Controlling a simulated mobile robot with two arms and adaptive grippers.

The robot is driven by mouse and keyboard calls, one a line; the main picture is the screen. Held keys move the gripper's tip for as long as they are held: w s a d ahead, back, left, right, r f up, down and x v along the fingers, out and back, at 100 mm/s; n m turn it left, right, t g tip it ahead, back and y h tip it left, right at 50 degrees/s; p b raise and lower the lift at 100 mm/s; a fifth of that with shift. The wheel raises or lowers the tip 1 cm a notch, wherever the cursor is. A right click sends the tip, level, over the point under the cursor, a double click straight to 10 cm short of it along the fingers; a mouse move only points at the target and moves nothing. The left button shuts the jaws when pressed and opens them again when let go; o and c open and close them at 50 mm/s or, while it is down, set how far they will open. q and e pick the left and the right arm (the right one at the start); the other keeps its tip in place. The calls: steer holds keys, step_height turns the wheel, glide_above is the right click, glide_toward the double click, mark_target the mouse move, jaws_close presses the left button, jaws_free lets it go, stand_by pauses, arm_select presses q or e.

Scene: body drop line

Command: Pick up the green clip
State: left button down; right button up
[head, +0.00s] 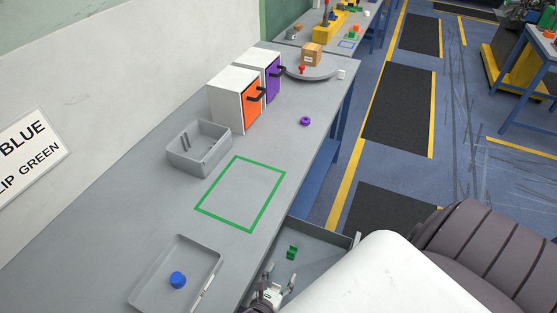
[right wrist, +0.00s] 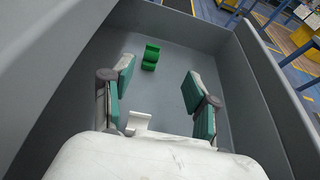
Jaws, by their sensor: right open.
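The green clip (head: 292,252) lies on the floor of an open grey drawer (head: 322,243) under the table's front edge. In the right wrist view the green clip (right wrist: 151,57) sits beyond my fingertips, near the far end of the drawer and a little left of centre. My right gripper (right wrist: 158,88) is open and empty, with its teal-padded fingers spread inside the drawer's walls. In the head view my right gripper (head: 281,281) shows at the bottom, just nearer than the clip and partly cut off by my white arm. My left gripper does not show.
The grey table (head: 150,220) bears a green taped square (head: 240,193), a grey bin (head: 199,148), a tray (head: 178,275) with a blue round piece (head: 178,280), orange-door and purple-door cabinets, and a purple ring (head: 305,121). The drawer walls stand close around my right gripper.

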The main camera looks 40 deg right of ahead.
steer(key=shift+s+a, duration=0.1)
steer(key=shift+a, duration=0.55)
steer(key=shift+d+f, duration=0.25)
steer(key=shift+f, duration=0.05)
steer(key=b, duration=0.3)
glide_toward(294, 247)
steer(key=shift+w+d+f, duration=0.15)
steer(key=shift+d+f, duration=0.25)
steer(key=shift+d, duration=0.2)
steer(key=shift+w+d+f, duration=0.15)
steer(key=shift+d+f, duration=0.25)
steer(key=shift+d, duration=0.2)
steer(key=b+x, duration=0.1)
steer(key=x, duration=0.1)
steer(key=b+x, duration=0.1)
steer(key=x, duration=0.2)
steer(key=shift+w+a+b, duration=0.15)
steer(key=shift+w+b, duration=0.15)
steer(key=shift+w+d, duration=0.15)
steer(key=shift+d, duration=0.05)
steer(key=c, duration=0.9)
